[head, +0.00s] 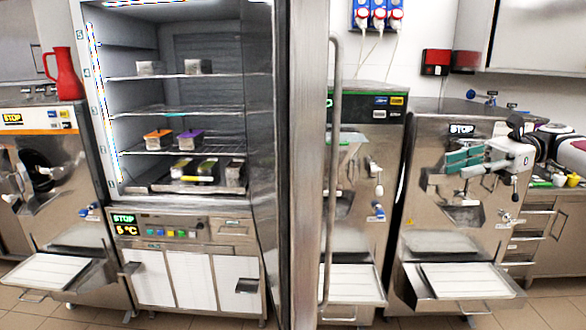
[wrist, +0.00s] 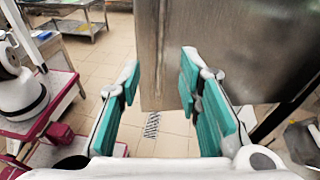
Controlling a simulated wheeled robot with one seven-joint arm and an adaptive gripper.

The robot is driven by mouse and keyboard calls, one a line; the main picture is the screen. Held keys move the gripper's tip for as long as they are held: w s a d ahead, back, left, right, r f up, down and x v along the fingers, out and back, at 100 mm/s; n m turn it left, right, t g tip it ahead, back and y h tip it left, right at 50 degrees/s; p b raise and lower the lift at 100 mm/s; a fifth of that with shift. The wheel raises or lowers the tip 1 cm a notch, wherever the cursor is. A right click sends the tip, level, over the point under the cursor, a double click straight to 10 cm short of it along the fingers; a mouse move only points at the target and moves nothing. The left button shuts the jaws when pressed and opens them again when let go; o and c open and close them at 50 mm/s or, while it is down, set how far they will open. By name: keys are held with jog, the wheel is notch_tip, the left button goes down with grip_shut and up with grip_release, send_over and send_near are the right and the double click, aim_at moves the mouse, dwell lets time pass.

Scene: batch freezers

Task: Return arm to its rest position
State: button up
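My gripper (head: 464,159) is at the right in the head view, in front of the right-hand steel batch freezer (head: 450,225), with its green fingers pointing left. In the wrist view my gripper (wrist: 158,95) shows its two green finger pairs spread apart, with nothing between them. Behind the gap are a steel panel (wrist: 215,40) and tiled floor. My arm enters the head view from the right edge and is bent, holding the gripper raised and clear of the surfaces around it.
An open steel cabinet (head: 160,95) with wire shelves holds several small containers. Its door (head: 308,150) with a long handle (head: 333,170) stands open in the middle. A red jug (head: 64,75) stands on the left machine. A drawer counter (head: 540,235) stands at right.

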jog(key=s+a+f+n+h, duration=0.25)
jog(key=a+h, duration=0.25)
jog(key=a, duration=0.6)
jog(key=s+a+f+n+h, duration=0.1)
jog(key=s+a+n+h, duration=0.25)
jog(key=a, duration=0.85)
jog(key=s+d+f+n+t+h, duration=0.1)
jog(key=s+d+n+t+h, duration=0.1)
jog(key=s, duration=0.5)
jog(key=s+d+f+n+t+h+b, duration=0.1)
jog(key=s+d+f+n+t+h, duration=0.1)
jog(key=s, duration=0.5)
jog(key=s+d+f+n+t+h+b, duration=0.1)
jog(key=s+d+f+n+t+h, duration=0.1)
jog(key=s+n, duration=0.4)
jog(key=shift+s+d+f+t+h, duration=0.15)
jog(key=shift+s+t+h, duration=0.4)
jog(key=shift+s+t, duration=0.3)
